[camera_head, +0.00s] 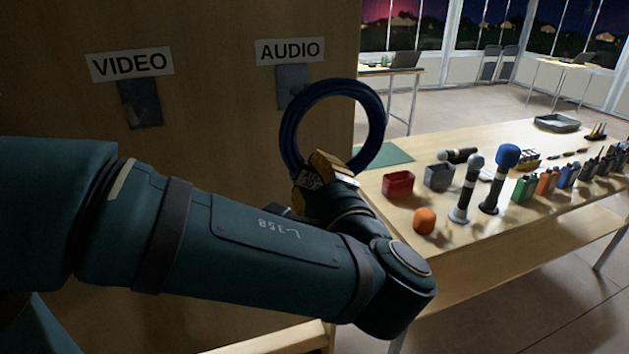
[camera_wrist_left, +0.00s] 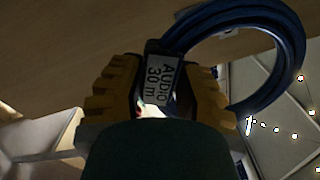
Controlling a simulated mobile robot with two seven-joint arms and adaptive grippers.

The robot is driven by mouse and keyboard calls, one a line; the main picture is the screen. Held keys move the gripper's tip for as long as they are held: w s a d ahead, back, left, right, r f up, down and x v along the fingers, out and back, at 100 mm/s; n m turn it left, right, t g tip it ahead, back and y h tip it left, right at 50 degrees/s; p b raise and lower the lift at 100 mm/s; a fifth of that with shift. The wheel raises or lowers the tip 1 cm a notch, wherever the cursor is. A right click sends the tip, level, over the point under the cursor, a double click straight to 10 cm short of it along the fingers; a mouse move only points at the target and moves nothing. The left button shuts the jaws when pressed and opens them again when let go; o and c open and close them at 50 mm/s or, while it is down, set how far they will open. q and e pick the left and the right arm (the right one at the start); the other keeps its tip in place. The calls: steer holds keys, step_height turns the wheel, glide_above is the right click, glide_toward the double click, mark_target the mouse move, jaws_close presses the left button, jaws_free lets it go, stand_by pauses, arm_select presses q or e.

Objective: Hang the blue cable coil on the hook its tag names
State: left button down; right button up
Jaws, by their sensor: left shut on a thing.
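The blue cable coil (camera_head: 379,120) is held up in front of the wooden board, its top overlapping the lower edge of the AUDIO hook plate (camera_head: 292,80) in the head view. I cannot tell the gap between them. The AUDIO label (camera_head: 290,51) is above that plate. My left gripper (camera_head: 328,170), with yellow fingers, is shut on the coil's lower part. In the left wrist view the coil (camera_wrist_left: 297,50) rises to the right, and its tag (camera_wrist_left: 160,80) between the fingers reads AUDIO 30 m. The VIDEO hook plate (camera_head: 140,103) is under the VIDEO label (camera_head: 130,64). My right gripper is out of view.
A wooden table (camera_head: 470,250) stands to the right. It holds a red bin (camera_head: 398,185), a grey bin (camera_head: 439,177), an orange ball (camera_head: 424,221), microphones (camera_head: 468,190) and several small devices. The space before the board, left of the coil, is partly filled by my arm.

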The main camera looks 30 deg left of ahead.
arm_select(q)
steer(key=shift+r, duration=0.25)
steer(key=shift+x, duration=1.25)
steer(key=f+p+x, duration=0.1)
steer(key=f+x, duration=0.2)
steer(key=x, duration=1)
steer(key=shift+a, duration=0.2)
stand_by(0.3)
steer(key=c, duration=0.6)
jaws_free()
steer(key=shift+c, duration=0.2)
